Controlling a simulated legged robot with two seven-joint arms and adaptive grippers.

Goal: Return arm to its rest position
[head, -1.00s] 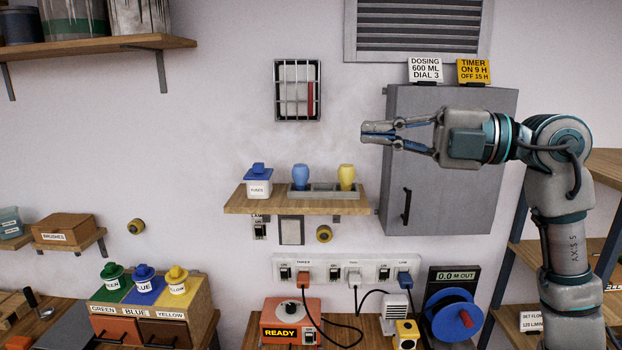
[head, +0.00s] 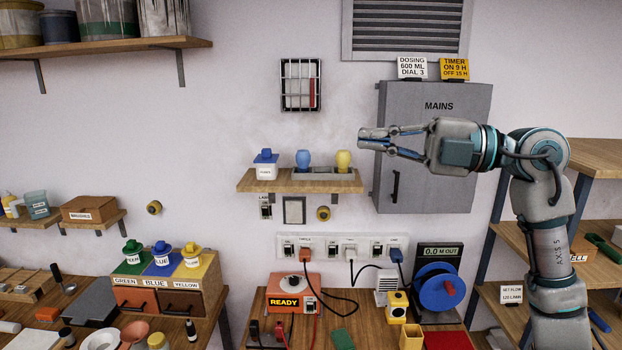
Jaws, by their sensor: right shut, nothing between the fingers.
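My right arm comes up from the lower right and bends left at its elbow. Its gripper (head: 364,139) points left in front of the grey MAINS cabinet (head: 460,150), level with the cabinet's upper half. The fingers are shut at their tips with nothing between them. They are apart from the small shelf below, where a blue-lidded white jar (head: 266,168), a blue knob-shaped piece (head: 303,159) and a yellow one (head: 343,160) stand. My left gripper is not in view.
The wooden wall shelf (head: 300,184) lies below my gripper. A rack (head: 590,160) stands behind my right arm. A power strip (head: 340,248), orange READY box (head: 292,292) and blue reel (head: 438,287) are lower down.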

